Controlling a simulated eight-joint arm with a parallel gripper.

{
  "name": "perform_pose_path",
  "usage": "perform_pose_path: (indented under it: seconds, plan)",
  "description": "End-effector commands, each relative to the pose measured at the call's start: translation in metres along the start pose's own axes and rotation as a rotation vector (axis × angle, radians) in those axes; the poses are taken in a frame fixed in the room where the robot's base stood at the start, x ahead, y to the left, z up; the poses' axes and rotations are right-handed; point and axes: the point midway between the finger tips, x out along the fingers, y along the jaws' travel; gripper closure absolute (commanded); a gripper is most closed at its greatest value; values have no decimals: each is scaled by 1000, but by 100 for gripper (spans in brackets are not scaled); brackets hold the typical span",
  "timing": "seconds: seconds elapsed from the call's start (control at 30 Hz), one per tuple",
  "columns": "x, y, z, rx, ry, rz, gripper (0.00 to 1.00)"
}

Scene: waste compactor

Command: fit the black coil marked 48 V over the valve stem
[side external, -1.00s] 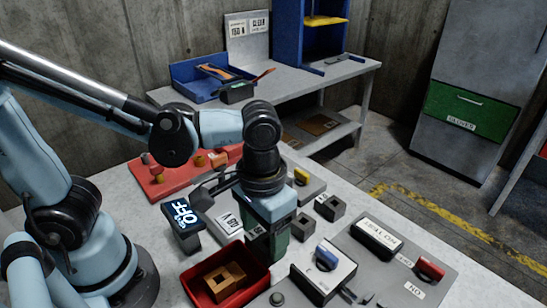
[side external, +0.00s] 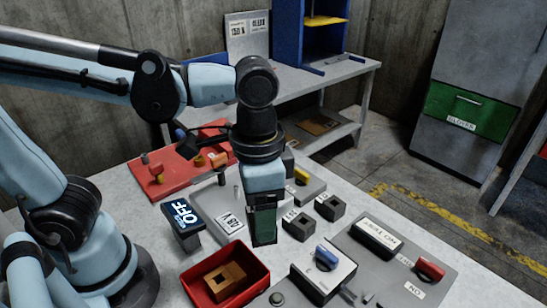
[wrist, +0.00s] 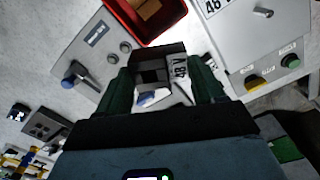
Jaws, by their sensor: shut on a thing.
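My gripper (side external: 263,238) is upright over the bench with its green fingers shut on the black coil. The wrist view shows the coil (wrist: 151,68) between the fingertips (wrist: 160,85), with a white 48 V label on its side; the fingers mostly hide it in the side view. A grey plate (side external: 205,195) with its own 48 V label (side external: 228,220) lies left of my gripper. A thin grey post on it, seemingly the valve stem (side external: 222,178), stands upright and bare, apart from the held coil.
Two other black coils (side external: 299,225) (side external: 330,207) stand on the bench right of my gripper. A red tray (side external: 194,284) with a brown coil lies in front. A grey box with a blue knob (side external: 327,257), a dark OFF display (side external: 183,224) and a red fixture (side external: 157,188) are close by.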

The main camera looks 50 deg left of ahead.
Motion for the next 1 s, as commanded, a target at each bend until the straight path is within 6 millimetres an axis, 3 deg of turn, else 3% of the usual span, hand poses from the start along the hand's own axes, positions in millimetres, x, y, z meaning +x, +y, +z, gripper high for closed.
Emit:
perform_pose_path:
  seconds: [0.37,0.7,1.0]
  plan:
    - [-13,-71,-8,443,0,1,69]
    - [-23,-134,0,842,0,1,69]
    - [-28,-166,10,1063,1,1,69]
